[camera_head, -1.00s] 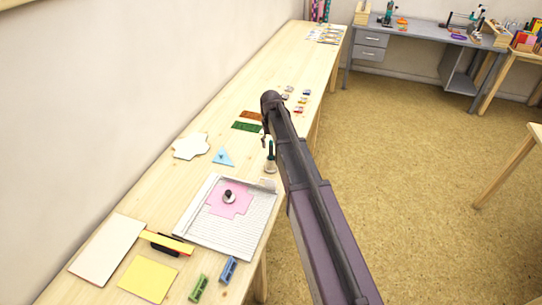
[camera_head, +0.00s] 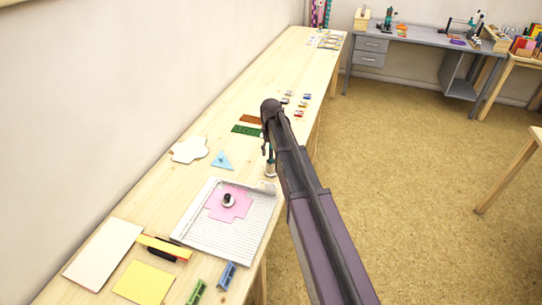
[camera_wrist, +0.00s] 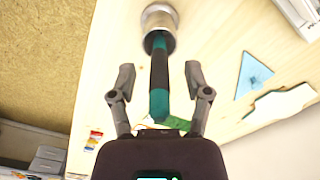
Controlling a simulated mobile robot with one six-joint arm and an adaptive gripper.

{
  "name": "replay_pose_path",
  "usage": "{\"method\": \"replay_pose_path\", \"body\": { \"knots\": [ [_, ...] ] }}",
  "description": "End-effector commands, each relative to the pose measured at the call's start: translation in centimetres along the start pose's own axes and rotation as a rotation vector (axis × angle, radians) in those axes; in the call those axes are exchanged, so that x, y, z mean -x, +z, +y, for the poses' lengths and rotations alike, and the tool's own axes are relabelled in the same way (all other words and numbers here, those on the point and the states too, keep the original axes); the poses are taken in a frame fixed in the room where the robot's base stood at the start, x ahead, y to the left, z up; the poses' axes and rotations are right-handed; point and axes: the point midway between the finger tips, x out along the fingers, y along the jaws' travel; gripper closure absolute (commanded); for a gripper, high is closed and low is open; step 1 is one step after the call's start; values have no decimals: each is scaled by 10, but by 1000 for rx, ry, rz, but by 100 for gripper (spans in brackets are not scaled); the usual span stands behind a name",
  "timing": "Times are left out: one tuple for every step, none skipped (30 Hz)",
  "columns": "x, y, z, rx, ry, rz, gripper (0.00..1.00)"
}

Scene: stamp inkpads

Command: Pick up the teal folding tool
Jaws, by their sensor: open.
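The teal folding tool (camera_wrist: 159,85) is a teal rod with a dark band in the wrist view. One end sits in a round metal cup (camera_wrist: 158,22). In the head view a small part of the tool (camera_head: 270,157) shows above its cup (camera_head: 270,172), close under my arm. My gripper (camera_wrist: 159,76) is open, with one finger on each side of the rod. Gaps show between the rod and both fingers. My arm hides part of the area around the tool in the head view.
A blue triangle (camera_head: 222,160) and a white irregular shape (camera_head: 189,150) lie left of the cup. A gridded board (camera_head: 246,226) with a pink sheet lies in front. Green (camera_head: 246,130) and brown pieces lie behind. The table's right edge is near the cup.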

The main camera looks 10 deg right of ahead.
Motion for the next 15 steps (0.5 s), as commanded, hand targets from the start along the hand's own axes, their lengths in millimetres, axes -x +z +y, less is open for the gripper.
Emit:
{"method": "replay_pose_path", "body": {
  "knots": [
    [0,0,0,0,0,0,45],
    [0,0,0,0,0,0,54],
    [0,0,0,0,0,0,66],
    [0,0,0,0,0,0,75],
    [0,0,0,0,0,0,84],
    [0,0,0,0,0,0,96],
    [0,0,0,0,0,0,100],
    [0,0,0,0,0,0,100],
    [0,0,0,0,0,0,100],
    [0,0,0,0,0,0,100],
    [0,0,0,0,0,0,100],
    [0,0,0,0,0,0,100],
    [0,0,0,0,0,0,100],
    [0,0,0,0,0,0,100],
    [0,0,0,0,0,0,100]
  ]
}}
